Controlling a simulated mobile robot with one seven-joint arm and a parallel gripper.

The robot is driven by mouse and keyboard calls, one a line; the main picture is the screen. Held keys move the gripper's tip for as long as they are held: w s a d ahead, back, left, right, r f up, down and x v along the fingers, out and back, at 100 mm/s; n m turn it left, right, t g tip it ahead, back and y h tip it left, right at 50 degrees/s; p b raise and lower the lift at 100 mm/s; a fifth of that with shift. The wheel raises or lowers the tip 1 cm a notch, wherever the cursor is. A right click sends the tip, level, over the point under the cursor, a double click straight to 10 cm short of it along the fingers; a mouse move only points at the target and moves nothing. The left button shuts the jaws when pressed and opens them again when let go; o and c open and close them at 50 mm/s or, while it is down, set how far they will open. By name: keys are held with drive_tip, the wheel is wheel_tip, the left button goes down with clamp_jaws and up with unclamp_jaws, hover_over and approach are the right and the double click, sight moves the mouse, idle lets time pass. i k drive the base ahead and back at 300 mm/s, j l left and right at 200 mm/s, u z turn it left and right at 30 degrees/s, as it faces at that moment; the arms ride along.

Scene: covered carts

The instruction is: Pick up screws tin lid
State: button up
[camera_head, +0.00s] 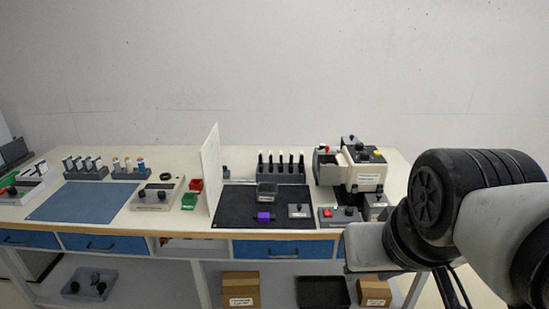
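A small grey square piece with a dark knob and a white label (299,211) sits on the right part of the black mat (235,218). A similar grey piece with a dark top (376,207) stands at the right, beside the control box. The labels are too small to read, so I cannot tell which one is the screws tin lid. My arm comes in from the right edge and covers the bench's front right corner. My gripper's fingers do not show.
A red-buttoned control box (340,216) and a beige machine (358,168) stand at the right. A bottle rack (281,179) is behind the mat, with a dark bin (267,192) and purple block (264,217) on the mat. A white upright panel (210,165) divides the bench.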

sight(296, 210)
drive_tip(key=i+l+z, duration=0.25)
drive_tip(key=i, duration=0.4)
drive_tip(key=i+z, duration=0.2)
drive_tip(key=i, duration=0.4)
